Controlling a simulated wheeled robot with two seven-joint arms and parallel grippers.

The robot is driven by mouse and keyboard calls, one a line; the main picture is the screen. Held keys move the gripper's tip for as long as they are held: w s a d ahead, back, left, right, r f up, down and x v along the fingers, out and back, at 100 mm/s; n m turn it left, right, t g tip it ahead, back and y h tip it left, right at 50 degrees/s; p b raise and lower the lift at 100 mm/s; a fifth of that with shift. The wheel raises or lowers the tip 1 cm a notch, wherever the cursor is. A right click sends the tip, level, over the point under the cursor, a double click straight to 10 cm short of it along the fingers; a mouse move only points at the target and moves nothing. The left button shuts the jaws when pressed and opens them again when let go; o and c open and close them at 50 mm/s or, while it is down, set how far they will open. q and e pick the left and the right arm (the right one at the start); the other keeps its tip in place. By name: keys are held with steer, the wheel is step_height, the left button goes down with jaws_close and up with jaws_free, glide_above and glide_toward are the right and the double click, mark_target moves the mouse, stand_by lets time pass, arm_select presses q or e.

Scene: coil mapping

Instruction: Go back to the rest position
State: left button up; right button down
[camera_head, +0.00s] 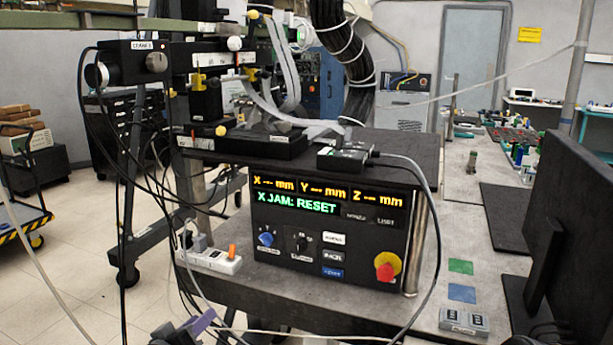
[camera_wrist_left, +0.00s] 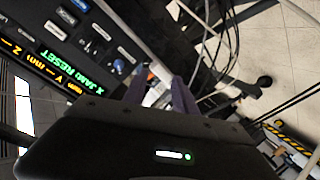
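My left gripper (camera_head: 188,325) shows only at the bottom edge of the head view, low in front of the bench, with one purple finger clear. In the left wrist view its two fingers (camera_wrist_left: 160,82) stand apart with nothing held between them. The black control box (camera_head: 330,236) faces me on the bench; its display reads "X JAM: RESET". It also shows tilted in the left wrist view (camera_wrist_left: 62,50), beyond the gripper and apart from it. My right gripper is in neither view.
A white power strip (camera_head: 210,261) with an orange switch lies left of the box. Loose cables hang in front of the bench near my left gripper. A red knob (camera_head: 385,271) sits on the box. A dark monitor (camera_head: 563,190) stands at right. Floor at left is partly clear.

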arm_select(q)
steer(key=s+d+f+g+p, duration=0.2)
steer(key=s+d+f+g, duration=0.2)
steer(key=s+f, duration=0.45)
steer(key=s+d+f+g+p, duration=0.25)
steer(key=s+f+g, duration=0.2)
steer(key=f, duration=0.75)
steer(key=s+d+f+g+p, duration=0.1)
steer(key=s+d+f+g, duration=0.1)
steer(key=s, duration=0.5)
steer(key=s+d+f+m+g+p, duration=0.1)
steer(key=s+d+f+g, duration=0.1)
steer(key=s+d, duration=0.2)
steer(key=s+d+f+m+g+p, duration=0.1)
steer(key=s+d+f+g, duration=0.1)
steer(key=s, duration=0.8)
steer(key=shift+d+f, duration=0.6)
steer(key=shift+d, duration=0.3)
